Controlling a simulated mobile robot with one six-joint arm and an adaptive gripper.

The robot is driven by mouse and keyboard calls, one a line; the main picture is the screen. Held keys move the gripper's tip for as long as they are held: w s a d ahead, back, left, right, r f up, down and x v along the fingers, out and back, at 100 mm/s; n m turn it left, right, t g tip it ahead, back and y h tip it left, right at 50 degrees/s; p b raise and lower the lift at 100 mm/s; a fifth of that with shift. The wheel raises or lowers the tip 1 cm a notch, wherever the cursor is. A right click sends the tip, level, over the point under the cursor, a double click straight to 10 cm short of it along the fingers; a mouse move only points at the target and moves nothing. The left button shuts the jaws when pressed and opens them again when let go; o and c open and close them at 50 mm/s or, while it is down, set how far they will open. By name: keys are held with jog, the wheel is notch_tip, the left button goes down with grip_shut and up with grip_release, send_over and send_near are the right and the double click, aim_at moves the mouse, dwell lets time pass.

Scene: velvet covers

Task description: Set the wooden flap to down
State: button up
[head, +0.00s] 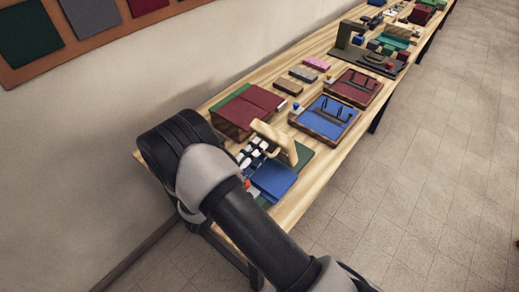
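A light wooden flap (275,143) stands raised and tilted over a green base near the close end of the long table, in the head view. A blue velvet piece (273,180) lies just in front of it. Small black and white pieces show beside the flap, partly behind my arm. My arm reaches up from the bottom right and bends at the table's near left end. I cannot make out my gripper. What touches the flap, if anything, I cannot tell.
A dark red velvet box (247,110) stands just behind the flap. A blue tray (325,118) and a red tray (353,88) lie farther along the wooden table (310,172). A wall runs along the left, and open tiled floor lies to the right.

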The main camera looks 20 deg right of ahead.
jog(key=shift+w+d+r, duration=0.1)
jog(key=shift+w+d, duration=0.3)
jog(key=shift+d, duration=0.1)
jog(key=shift+c, duration=0.5)
grip_shut()
